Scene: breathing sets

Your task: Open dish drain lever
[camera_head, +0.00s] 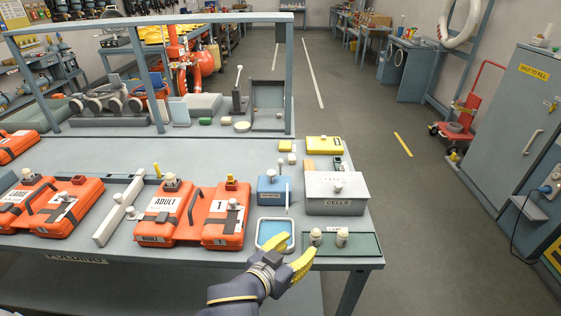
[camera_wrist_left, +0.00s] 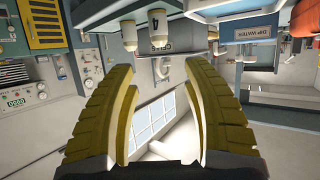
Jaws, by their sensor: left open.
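A shallow dish (camera_head: 262,238) with a pale rim and blue inside sits at the table's front edge. Behind it stands a blue box (camera_head: 268,189) with a knob on top, labelled DIP WATER in the left wrist view (camera_wrist_left: 255,30). A thin pale upright rod (camera_head: 288,197), possibly the drain lever, stands at the box's right side. My left gripper (camera_head: 291,253), with yellow fingers, is open and empty at the dish's front right corner. Its spread fingers also show in the left wrist view (camera_wrist_left: 160,110). My right gripper is not in view.
A green tray (camera_head: 362,246) with two pale knobbed pieces (camera_head: 328,238) lies right of the dish. A grey CELLS box (camera_head: 336,205) stands behind it. Orange cases (camera_head: 160,228) fill the table's left. A raised frame (camera_head: 150,24) spans the back.

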